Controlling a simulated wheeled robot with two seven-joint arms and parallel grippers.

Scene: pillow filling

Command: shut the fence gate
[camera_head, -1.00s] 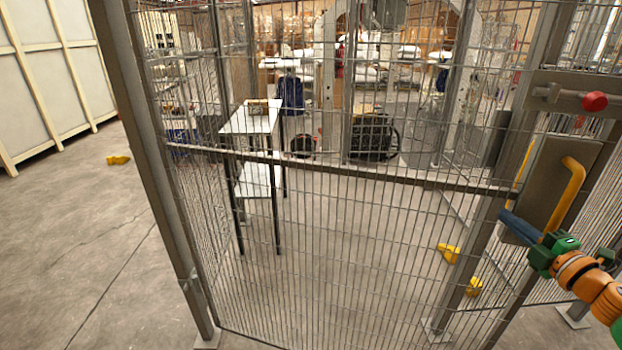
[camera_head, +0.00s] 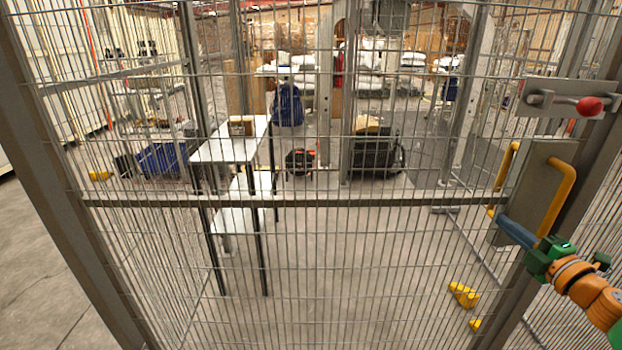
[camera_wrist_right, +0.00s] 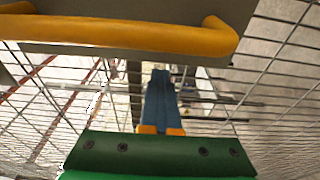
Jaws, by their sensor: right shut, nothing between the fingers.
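The fence gate (camera_head: 330,201), a grey wire-mesh panel with a metal frame and a middle rail, fills the head view. Its yellow handle (camera_head: 565,195) sits on a grey plate at the right, below a bolt with a red knob (camera_head: 589,106). My right gripper (camera_head: 506,225) is shut and empty, its blue fingers at the lower part of the handle plate. In the right wrist view the fingers (camera_wrist_right: 160,82) point at the mesh just below the handle (camera_wrist_right: 130,36); I cannot tell whether they touch the gate. My left gripper is not in view.
Through the mesh I see a white two-level table (camera_head: 232,140), a blue bag (camera_head: 288,105), a black case (camera_head: 375,155) and yellow blocks (camera_head: 463,294) on the floor. A grey post (camera_head: 55,190) stands at the left, with bare floor beside it.

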